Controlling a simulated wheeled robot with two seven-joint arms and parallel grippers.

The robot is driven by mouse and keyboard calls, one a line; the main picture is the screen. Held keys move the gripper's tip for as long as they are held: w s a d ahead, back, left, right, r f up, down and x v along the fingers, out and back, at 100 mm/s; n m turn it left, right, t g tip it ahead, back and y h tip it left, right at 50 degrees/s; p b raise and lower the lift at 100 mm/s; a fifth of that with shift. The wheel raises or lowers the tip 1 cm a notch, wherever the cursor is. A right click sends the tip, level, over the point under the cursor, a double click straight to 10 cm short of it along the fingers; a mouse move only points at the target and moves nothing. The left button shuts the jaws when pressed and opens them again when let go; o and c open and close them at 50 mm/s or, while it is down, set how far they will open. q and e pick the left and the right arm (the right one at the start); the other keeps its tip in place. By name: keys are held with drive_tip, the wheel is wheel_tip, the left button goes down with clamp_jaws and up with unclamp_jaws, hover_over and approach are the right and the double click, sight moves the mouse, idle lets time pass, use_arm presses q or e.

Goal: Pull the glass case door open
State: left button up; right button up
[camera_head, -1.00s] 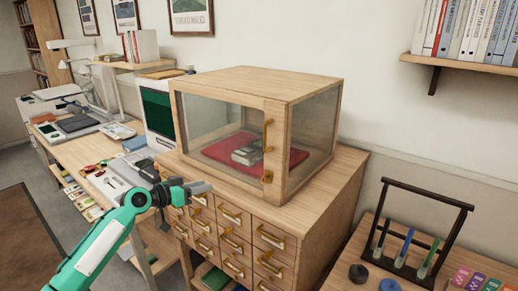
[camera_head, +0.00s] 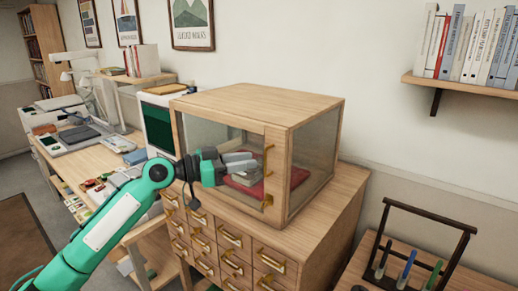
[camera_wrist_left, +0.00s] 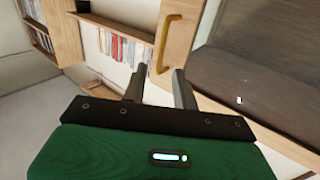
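The glass case (camera_head: 228,104) is a wooden-framed box with glass panes on a drawer cabinet. Its front door (camera_head: 278,165) looks shut. A brass door handle (camera_head: 269,150) stands upright on the door's right stile; it also shows in the left wrist view (camera_wrist_left: 168,44). My left gripper (camera_head: 252,161) is in front of the door glass, just left of the handle, its fingers pointing toward it. In the left wrist view my left gripper (camera_wrist_left: 159,84) has its fingers apart with nothing between them, and the handle lies beyond the tips. My right gripper is not in view.
A red cushion (camera_head: 275,181) with a grey object lies inside the case. The drawer cabinet (camera_head: 320,225) below has several brass pulls. A dark rack (camera_head: 432,212) with tubes stands at right. A cluttered desk (camera_head: 105,163) is at left.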

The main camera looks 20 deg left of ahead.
use_arm(q)
drive_tip(key=shift+p+x, duration=0.65)
drive_tip(key=shift+x, duration=1.45)
drive_tip(key=shift+c, duration=0.4)
clamp_jaws()
